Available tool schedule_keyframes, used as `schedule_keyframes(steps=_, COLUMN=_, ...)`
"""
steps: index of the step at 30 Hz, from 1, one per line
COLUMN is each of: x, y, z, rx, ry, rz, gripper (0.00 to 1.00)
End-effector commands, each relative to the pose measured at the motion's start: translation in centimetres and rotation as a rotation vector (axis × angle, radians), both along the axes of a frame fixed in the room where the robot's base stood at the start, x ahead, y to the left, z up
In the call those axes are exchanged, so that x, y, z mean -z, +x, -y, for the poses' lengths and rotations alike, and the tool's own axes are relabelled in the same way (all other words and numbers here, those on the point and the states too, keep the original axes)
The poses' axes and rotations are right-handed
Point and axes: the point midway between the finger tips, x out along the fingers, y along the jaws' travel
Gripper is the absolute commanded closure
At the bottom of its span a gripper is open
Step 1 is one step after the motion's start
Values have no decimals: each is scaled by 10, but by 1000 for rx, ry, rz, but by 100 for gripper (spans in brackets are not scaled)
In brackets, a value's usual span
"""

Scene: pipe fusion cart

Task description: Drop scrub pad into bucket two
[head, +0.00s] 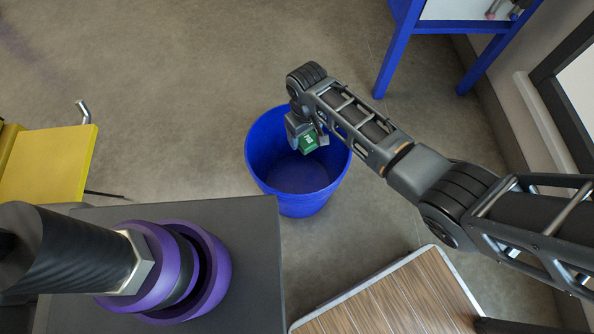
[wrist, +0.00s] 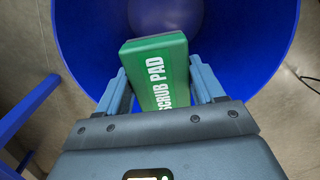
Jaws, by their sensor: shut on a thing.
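The scrub pad (wrist: 157,70) is a green block with white lettering that reads "SCRUB PAD". In the wrist view my gripper (wrist: 160,84) is shut on it, with one finger on each side. The head view also shows the pad (head: 309,142), partly hidden by my gripper (head: 305,138). A blue round bucket (head: 262,180) stands on the floor. My gripper and the pad are over the bucket's opening, near its far rim in the head view. The wrist view shows the bucket (wrist: 88,50) behind the pad, its inside empty where visible. No number shows on the bucket.
A blue-legged table (head: 398,45) stands at the top right, near the wall. A wood-topped surface (head: 400,300) is at the bottom. A yellow object (head: 50,165) is at the left. A dark grey top (head: 240,225) with a purple-ringed black pipe (head: 205,270) is at lower left. Floor beyond the bucket is clear.

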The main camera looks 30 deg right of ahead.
Motion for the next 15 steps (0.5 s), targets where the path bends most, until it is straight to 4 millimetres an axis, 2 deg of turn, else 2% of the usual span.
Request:
schedule_keyframes(steps=1, x=12, y=0, z=0, rx=0, ry=-1, rz=0, gripper=67)
schedule_keyframes(steps=5, x=22, y=0, z=0, rx=-1, ry=-1, rz=1, gripper=67)
schedule_keyframes(steps=15, x=23, y=0, z=0, rx=-1, ry=-1, rz=1, gripper=67)
